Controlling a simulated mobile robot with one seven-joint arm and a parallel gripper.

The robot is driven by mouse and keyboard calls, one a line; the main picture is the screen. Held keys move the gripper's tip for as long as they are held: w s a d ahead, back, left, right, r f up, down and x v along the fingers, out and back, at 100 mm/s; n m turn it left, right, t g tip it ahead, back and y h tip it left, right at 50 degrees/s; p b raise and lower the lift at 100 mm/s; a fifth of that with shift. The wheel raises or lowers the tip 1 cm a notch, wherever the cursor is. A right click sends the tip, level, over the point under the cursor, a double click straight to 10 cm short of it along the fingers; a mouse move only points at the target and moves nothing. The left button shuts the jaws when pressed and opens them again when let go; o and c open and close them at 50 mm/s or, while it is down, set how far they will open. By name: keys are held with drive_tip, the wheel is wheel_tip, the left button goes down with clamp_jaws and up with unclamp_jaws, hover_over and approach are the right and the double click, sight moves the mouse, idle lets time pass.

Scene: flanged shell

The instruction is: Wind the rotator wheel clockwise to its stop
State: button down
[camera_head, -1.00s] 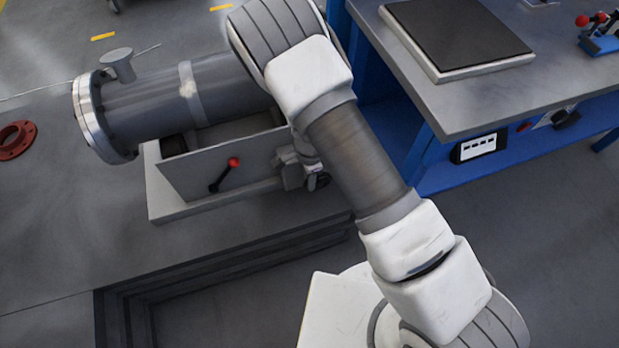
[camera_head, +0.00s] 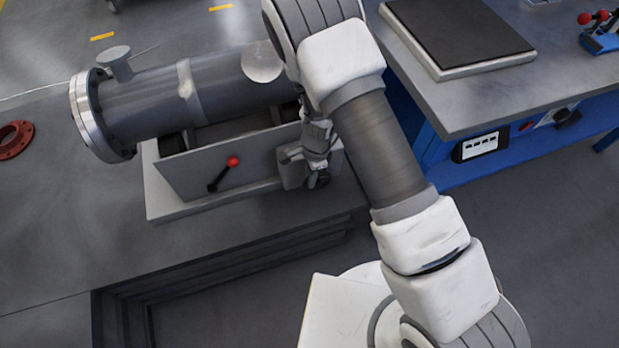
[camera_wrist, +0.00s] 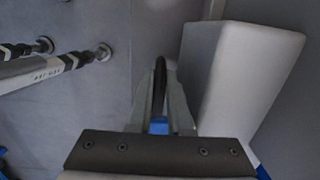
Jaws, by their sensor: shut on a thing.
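The grey flanged shell (camera_head: 150,105) lies on its cradle (camera_head: 215,165), its bright flange at the left end. The rotator wheel (camera_head: 322,180) is small and dark, at the right end of the cradle's front, largely hidden by my gripper (camera_head: 318,160) and wrist. In the wrist view my gripper (camera_wrist: 160,112) has its two fingers closed on a thin dark piece of the wheel's rim (camera_wrist: 159,82). The rest of the wheel is hidden there, so its turn angle cannot be told.
A red-knobbed lever (camera_head: 224,172) sticks out of the cradle front, left of my gripper. A pale block (camera_wrist: 245,75) stands close right of the fingers in the wrist view. A blue bench (camera_head: 440,160) is at the right. A red ring (camera_head: 12,138) lies far left.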

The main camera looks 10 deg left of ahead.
drive_tip(key=g+y+b, duration=0.1)
drive_tip(key=d+y+b, duration=0.1)
drive_tip(key=y+b, duration=0.1)
drive_tip(key=shift+w+d+r+g, duration=0.1)
drive_tip(key=shift+w+r+g, duration=0.05)
drive_tip(key=shift+w+g, duration=0.25)
drive_tip(key=shift+w+d+r+g+y+b, duration=0.1)
drive_tip(key=shift+w+d+g+y+b, duration=0.1)
drive_tip(key=shift+g+y+b, duration=0.3)
drive_tip(key=shift+w+d+g+y+b, duration=0.1)
drive_tip(key=shift+d+g+y+b, duration=0.1)
drive_tip(key=shift+y+b, duration=0.45)
drive_tip(key=shift+r+y, duration=0.1)
drive_tip(key=shift+y, duration=0.15)
drive_tip(key=c, duration=1.1)
unclamp_jaws()
drive_tip(key=shift+d, duration=0.1)
drive_tip(key=p+v, duration=0.2)
drive_tip(key=v, duration=0.5)
drive_tip(key=shift+w+d+r+p, duration=0.1)
drive_tip(key=shift+p, duration=0.2)
drive_tip(key=shift+r, duration=0.1)
